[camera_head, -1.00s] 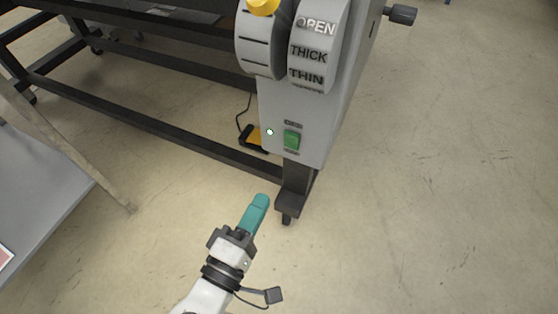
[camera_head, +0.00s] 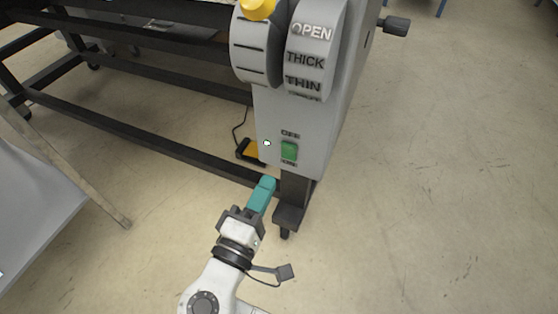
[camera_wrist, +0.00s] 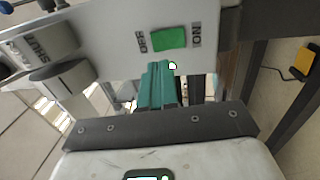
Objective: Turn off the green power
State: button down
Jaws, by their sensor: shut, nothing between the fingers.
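The green power switch (camera_head: 289,151) is a small rocker on the lower front of the grey laminator end housing (camera_head: 300,115). In the head view OFF is printed above it and a label sits below. In the wrist view the green switch (camera_wrist: 169,39) lies between the words OFF on the left and ON on the right. My gripper (camera_head: 266,184), with teal fingers, is shut and empty. In the head view it is below and left of the switch. In the wrist view its fingertips (camera_wrist: 160,68) are just below the switch; I cannot tell whether they touch the panel.
Above the switch are dials marked OPEN, THICK and THIN (camera_head: 310,62) and a yellow knob (camera_head: 258,8). A yellow-and-black pedal (camera_head: 250,151) lies on the floor behind. A grey table (camera_head: 35,210) is at left. The floor at right is clear.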

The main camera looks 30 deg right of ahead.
aim_at(285, 148)
jog(key=b+x, duration=0.1)
jog(key=x, duration=0.4)
jog(key=shift+w+d, duration=0.15)
jog(key=shift+d, duration=0.1)
jog(key=shift+w+d+r, duration=0.1)
jog(key=shift+w+d, duration=0.3)
jog(key=shift+d, duration=0.1)
jog(key=shift+w+d+r, duration=0.1)
jog(key=shift+d+r, duration=0.1)
jog(key=shift+r, duration=0.05)
jog(key=shift+a+f, duration=0.1)
jog(key=shift+f, duration=0.05)
